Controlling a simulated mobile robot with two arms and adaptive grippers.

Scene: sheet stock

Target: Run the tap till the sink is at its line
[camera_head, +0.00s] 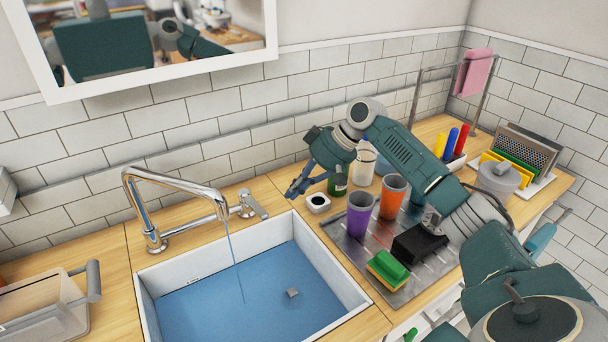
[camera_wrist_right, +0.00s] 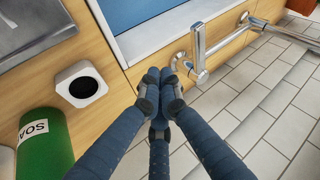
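The chrome tap (camera_head: 165,188) stands behind the sink, and a thin blue stream (camera_head: 233,262) falls from its spout. The white-walled sink (camera_head: 331,277) holds blue water (camera_head: 215,312), with pale wall showing above the surface. A small mark is on the back wall; I cannot read it. The tap's lever (camera_head: 249,204) is right of the spout; it also shows in the wrist view (camera_wrist_right: 198,48). My right gripper (camera_head: 294,191) is shut and empty, above the counter right of the lever. Its fingertips (camera_wrist_right: 160,82) meet, apparently apart from the lever. My left gripper is out of view.
A purple cup (camera_head: 359,214), an orange cup (camera_head: 393,196) and a green-yellow sponge (camera_head: 388,268) stand on the drainer right of the sink. A green soap bottle (camera_wrist_right: 42,145) is near my right gripper.

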